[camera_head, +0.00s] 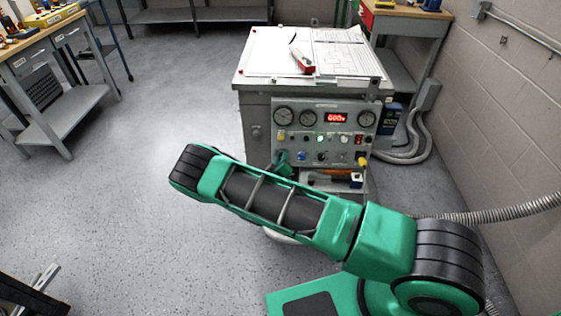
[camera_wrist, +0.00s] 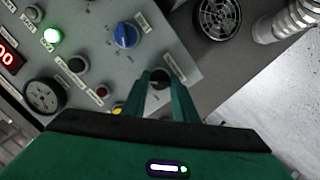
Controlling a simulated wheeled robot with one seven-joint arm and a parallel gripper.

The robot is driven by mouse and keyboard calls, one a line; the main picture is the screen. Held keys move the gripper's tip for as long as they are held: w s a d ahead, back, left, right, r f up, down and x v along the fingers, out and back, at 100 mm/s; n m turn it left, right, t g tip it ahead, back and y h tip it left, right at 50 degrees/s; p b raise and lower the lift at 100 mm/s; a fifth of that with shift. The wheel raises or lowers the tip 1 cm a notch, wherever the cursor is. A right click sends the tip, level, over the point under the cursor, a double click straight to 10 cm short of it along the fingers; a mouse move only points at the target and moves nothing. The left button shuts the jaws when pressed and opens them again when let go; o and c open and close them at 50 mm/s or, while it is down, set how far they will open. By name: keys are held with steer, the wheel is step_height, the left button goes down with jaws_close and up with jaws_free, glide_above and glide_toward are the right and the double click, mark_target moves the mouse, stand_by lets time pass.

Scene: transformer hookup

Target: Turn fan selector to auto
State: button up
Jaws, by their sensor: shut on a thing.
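The grey control panel (camera_head: 331,139) is on the front of the cabinet in the head view; it also fills the upper left of the wrist view (camera_wrist: 95,62). My gripper (camera_wrist: 163,90) is at the panel's lower edge, its two green fingers closed around a round black knob (camera_wrist: 160,76). The fingers cover part of this knob, and its pointer cannot be made out. A blue knob (camera_wrist: 125,36) with a light pointer sits near it, apart from the fingers. The small labels are unreadable, so I cannot tell which knob is the fan selector. In the head view my gripper (camera_head: 283,161) is at the panel's lower left.
A lit green lamp (camera_wrist: 52,35), a red display (camera_head: 336,118) and round gauges (camera_head: 284,116) are on the panel. An open shelf (camera_head: 333,180) with tools lies below it. A ribbed hose (camera_head: 490,214) runs at right. Floor at left (camera_head: 130,215) is clear.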

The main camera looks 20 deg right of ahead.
steer(key=shift+a, duration=0.1)
steer(key=n, duration=0.5)
steer(key=n+h, duration=0.1)
steer(key=n, duration=0.2)
steer(key=shift+s+a+f+t, duration=0.1)
steer(key=shift+f+t, duration=0.15)
steer(key=shift+t, duration=0.15)
steer(key=shift+n, duration=0.3)
steer(key=o, duration=0.9)
steer(key=shift+o, duration=0.6)
steer(key=shift+r, duration=0.1)
